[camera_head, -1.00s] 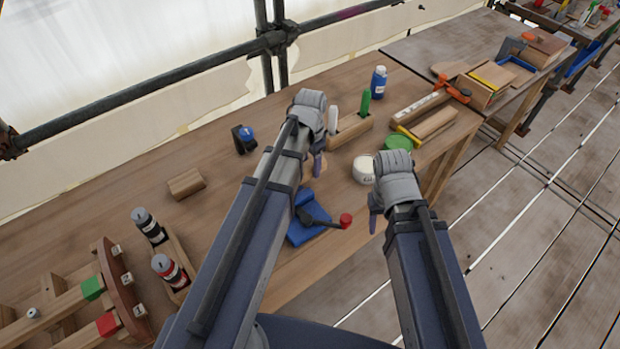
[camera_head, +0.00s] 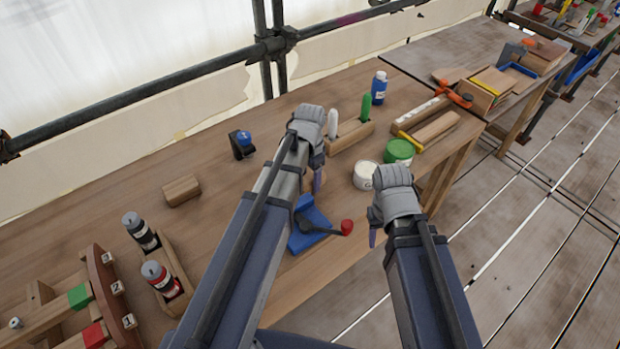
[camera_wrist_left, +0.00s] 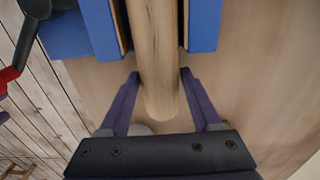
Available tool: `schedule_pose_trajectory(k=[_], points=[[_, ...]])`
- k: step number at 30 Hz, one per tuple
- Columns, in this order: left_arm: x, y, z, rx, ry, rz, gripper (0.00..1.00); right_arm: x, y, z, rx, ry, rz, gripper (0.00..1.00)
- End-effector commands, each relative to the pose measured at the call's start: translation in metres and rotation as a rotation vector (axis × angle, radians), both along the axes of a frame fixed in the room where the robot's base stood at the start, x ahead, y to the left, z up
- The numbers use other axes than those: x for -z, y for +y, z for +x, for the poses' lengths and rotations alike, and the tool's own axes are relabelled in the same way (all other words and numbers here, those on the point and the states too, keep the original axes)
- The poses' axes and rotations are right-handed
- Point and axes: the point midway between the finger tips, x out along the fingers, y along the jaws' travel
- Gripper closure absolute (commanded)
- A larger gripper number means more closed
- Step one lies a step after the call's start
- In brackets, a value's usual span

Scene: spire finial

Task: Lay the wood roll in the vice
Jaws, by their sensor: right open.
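The blue vice (camera_head: 308,228) stands near the bench's front edge, with a dark handle and red knob (camera_head: 346,227). In the left wrist view the pale wood roll (camera_wrist_left: 158,60) runs lengthwise in the gap between the two wood-lined blue jaws (camera_wrist_left: 204,25). Whether it rests on the vice or is held above it I cannot tell. My left gripper (camera_wrist_left: 160,78) has a fingertip against each side of the roll, near its end. In the head view my left gripper (camera_head: 316,180) largely hides the roll. My right gripper (camera_head: 376,236) is open and empty, off the bench's front edge.
A white tub (camera_head: 365,176) and green tub (camera_head: 398,152) stand right of the vice. Behind are a wooden holder (camera_head: 350,136) with a green marker and a blue bottle (camera_head: 379,88).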

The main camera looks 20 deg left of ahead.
Motion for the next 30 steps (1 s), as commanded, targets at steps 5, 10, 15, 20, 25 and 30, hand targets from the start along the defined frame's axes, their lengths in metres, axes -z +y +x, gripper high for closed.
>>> schedule_pose_trajectory(k=[5,10,15,20,25,30], points=[[0.0,0.0,0.0,0.0,0.0,0.0,0.14,0.0,0.0,0.0,0.0,0.0,0.0,0.5],[0.0,0.0,0.0,0.0,0.0,0.0,0.13,0.0,0.0,0.0,0.0,0.0,0.0,0.5],[-0.002,0.0,0.0,0.0,0.0,0.0,0.13,-0.002,0.0,0.0,0.0,0.0,0.0,0.5],[-0.011,0.0,0.0,0.0,0.0,0.0,0.13,-0.011,0.0,0.0,0.0,0.0,0.0,0.5],[-0.028,0.0,0.0,0.0,0.0,0.0,0.13,-0.028,0.0,0.0,0.0,0.0,0.0,0.5],[-0.053,0.0,0.0,0.0,0.0,0.0,0.13,-0.053,0.0,0.0,0.0,0.0,0.0,0.5]])
